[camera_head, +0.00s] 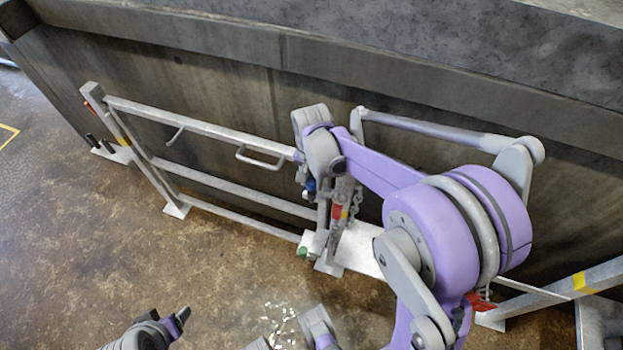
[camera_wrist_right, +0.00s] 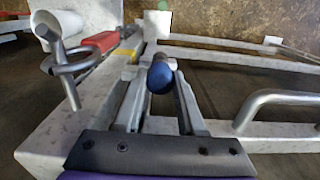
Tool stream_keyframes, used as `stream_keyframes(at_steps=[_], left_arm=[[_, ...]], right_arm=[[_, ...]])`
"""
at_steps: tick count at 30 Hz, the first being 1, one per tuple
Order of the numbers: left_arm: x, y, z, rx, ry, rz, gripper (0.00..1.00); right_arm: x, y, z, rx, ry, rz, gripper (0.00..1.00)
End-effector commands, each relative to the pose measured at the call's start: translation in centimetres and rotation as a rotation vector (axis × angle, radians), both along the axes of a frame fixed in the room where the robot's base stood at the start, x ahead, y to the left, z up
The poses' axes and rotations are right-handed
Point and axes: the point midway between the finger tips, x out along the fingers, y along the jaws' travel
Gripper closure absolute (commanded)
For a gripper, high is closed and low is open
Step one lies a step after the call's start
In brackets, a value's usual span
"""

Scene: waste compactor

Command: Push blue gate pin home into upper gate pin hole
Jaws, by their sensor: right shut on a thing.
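The blue gate pin (camera_wrist_right: 160,77) shows its round blue head between the fingers of my right gripper (camera_wrist_right: 158,88) in the right wrist view. The gripper is shut on it. In the head view my right gripper (camera_head: 311,188) hangs beside the gate post, and a bit of blue shows there. The pale gate (camera_head: 215,131) stands along the dark wall. The upper gate pin hole is hidden, so I cannot tell how deep the pin sits. My left gripper (camera_head: 180,317) is low in the head view, away from the gate; its jaw opening is unclear.
The post (camera_head: 339,215) carries red and yellow bands and a chain. A bent metal loop (camera_wrist_right: 70,65) sits beside the right gripper in the wrist view. A gate handle (camera_head: 262,160) juts from the top rail. The floor in front is mostly clear.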

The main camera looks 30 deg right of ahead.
Motion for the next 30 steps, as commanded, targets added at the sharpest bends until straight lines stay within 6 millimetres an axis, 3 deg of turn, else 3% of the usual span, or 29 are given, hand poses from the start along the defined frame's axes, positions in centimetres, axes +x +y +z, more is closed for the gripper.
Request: stream_keyframes(at_steps=[29, 30], left_arm=[[0.0, 0.0, -1.0, 0.0, 0.003, 0.0, 0.31], [0.0, 0.0, -1.0, 0.0, 0.003, 0.0, 0.31]], right_arm=[[0.0, 0.0, -1.4, 0.0, 0.0, 0.0, 1.0], [0.0, 0.0, -1.4, 0.0, 0.0, 0.0, 0.54]])
